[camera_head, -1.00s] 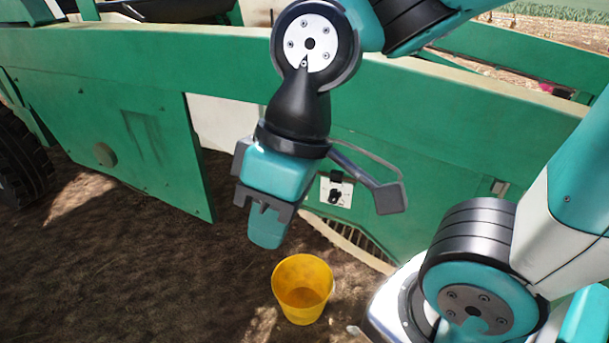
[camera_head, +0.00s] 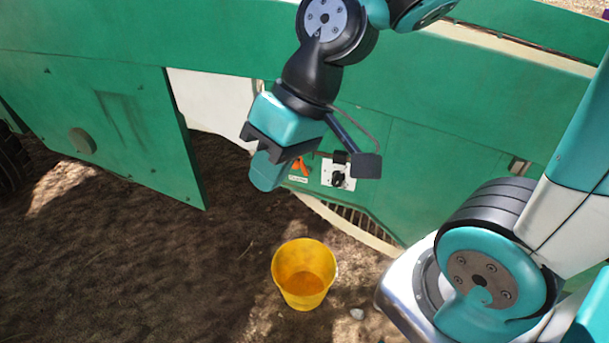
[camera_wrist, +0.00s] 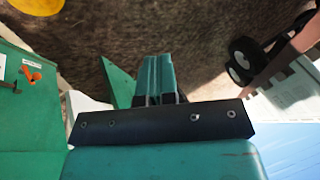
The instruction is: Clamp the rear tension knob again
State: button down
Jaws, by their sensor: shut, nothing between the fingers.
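My gripper (camera_head: 267,172) hangs in front of the green machine side in the head view, pointing down. Its teal fingers are together with nothing between them, also in the wrist view (camera_wrist: 155,78). An orange handle (camera_head: 301,166) on a small labelled plate shows just right of the fingers, partly hidden. In the wrist view the orange handle (camera_wrist: 32,74) is at the far left, apart from the fingers. A black knob (camera_head: 338,178) on a white plate sits right of it, partly behind my wrist parts. I cannot tell which is the rear tension knob.
A yellow bucket (camera_head: 304,276) stands on the soil below the gripper. A slatted opening (camera_head: 350,216) with a pale curved edge lies under the knobs. A green panel (camera_head: 110,130) juts out at left. Bare soil (camera_head: 150,270) is free at lower left.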

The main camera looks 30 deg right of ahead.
jog(key=w+d+f+m+t+y+b, duration=0.1)
jog(key=w+d+f+m+t+b, duration=0.15)
jog(key=w+f, duration=0.3)
jog(key=w+d+f+m+t+y+b, duration=0.1)
jog(key=w+d+f+m+b, duration=0.3)
jog(key=f, duration=0.3)
jog(key=w+d+f+m+t+h+b, duration=0.2)
jog(key=d+f+m, duration=0.5)
jog(key=d, duration=0.4)
jog(key=w+d+f+m+t+h+b, duration=0.3)
jog(key=w+d+f+m+t+b, duration=0.2)
jog(key=d+f, duration=0.5)
jog(key=shift+w+d+m+b, duration=0.35)
jog(key=shift+w+m+b, duration=0.3)
jog(key=shift+m, duration=0.3)
jog(key=shift+f, duration=0.1)
send_near(305, 168)
jog(key=a, duration=0.4)
jog(key=w, duration=0.2)
jog(key=w+a+f, duration=0.1)
jog(key=w, duration=0.1)
jog(key=shift+d+r+p, duration=0.15)
jog(key=shift+r+p, duration=0.05)
jog(key=shift+p, duration=0.15)
